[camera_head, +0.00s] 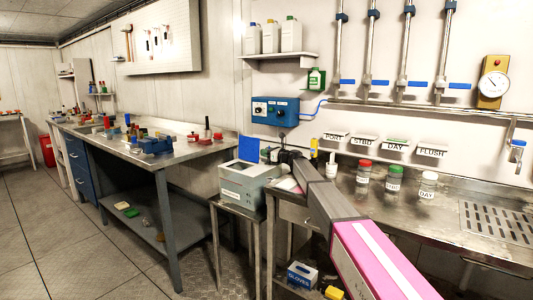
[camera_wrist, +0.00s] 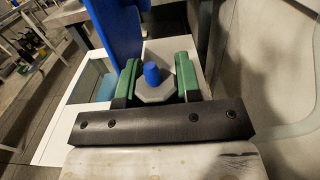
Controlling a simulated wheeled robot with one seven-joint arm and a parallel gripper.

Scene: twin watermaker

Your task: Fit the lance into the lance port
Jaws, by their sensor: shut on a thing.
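My gripper (camera_wrist: 157,78) has green fingers in the wrist view. They are shut on a pale grey eight-sided piece with a blue knob (camera_wrist: 152,74), seen end-on, which looks like the head of the lance. The lance's shaft is hidden below it. In the head view my dark wrist (camera_head: 285,157) is just right of a grey-green box (camera_head: 244,190) with a raised blue lid (camera_head: 249,149); the held piece cannot be made out there. The blue lid also shows in the wrist view (camera_wrist: 116,28), left of the fingers. I cannot make out the lance port.
The box stands on a small metal stand between a cluttered workbench (camera_head: 150,180) and a steel counter (camera_head: 480,205). Jars with red (camera_head: 364,175), green (camera_head: 395,182) and white lids (camera_head: 427,188) stand on the counter. A blue control box (camera_head: 276,111) hangs on the wall behind.

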